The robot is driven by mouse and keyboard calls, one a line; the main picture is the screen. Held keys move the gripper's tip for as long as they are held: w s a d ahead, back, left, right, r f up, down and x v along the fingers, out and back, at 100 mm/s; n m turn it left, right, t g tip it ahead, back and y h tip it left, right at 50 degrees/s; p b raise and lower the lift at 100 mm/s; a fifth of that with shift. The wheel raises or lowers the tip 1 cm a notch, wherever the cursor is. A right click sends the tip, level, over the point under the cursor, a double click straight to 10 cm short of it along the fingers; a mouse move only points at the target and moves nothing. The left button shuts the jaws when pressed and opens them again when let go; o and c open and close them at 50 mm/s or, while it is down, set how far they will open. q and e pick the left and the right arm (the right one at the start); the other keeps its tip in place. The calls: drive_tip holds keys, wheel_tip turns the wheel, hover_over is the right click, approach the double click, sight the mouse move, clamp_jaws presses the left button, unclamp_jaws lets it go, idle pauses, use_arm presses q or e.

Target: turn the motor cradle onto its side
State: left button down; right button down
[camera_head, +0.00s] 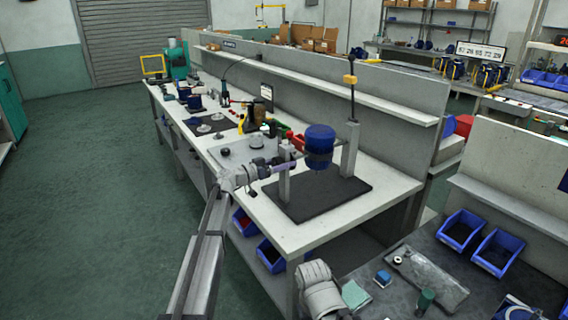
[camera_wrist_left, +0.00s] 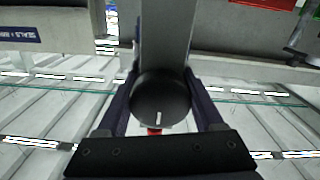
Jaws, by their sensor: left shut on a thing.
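The motor cradle holds a blue motor (camera_head: 320,140) with a dark band (camera_head: 318,160) between two grey posts, above a dark base plate (camera_head: 325,197). The motor looks upright in the head view. My left gripper (camera_head: 291,164) is at the top of the near left post (camera_head: 284,187). In the left wrist view, my left gripper (camera_wrist_left: 160,112) has its two fingers on either side of a round black knob (camera_wrist_left: 160,99) and is shut on it. A grey post (camera_wrist_left: 163,40) runs behind the knob. My right gripper is not in view.
The white bench (camera_head: 290,237) carries several parts and tools to the left of the cradle. Blue bins (camera_head: 498,250) and a grey tray (camera_head: 428,277) lie on the table at right. The floor at left is clear.

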use_arm(q)
drive_tip(key=shift+m, duration=1.3)
unclamp_jaws()
drive_tip(key=shift+s+a, duration=0.1)
drive_tip(key=shift+a, duration=0.05)
drive_tip(key=v, duration=0.7)
drive_tip(key=shift+s+a, duration=0.2)
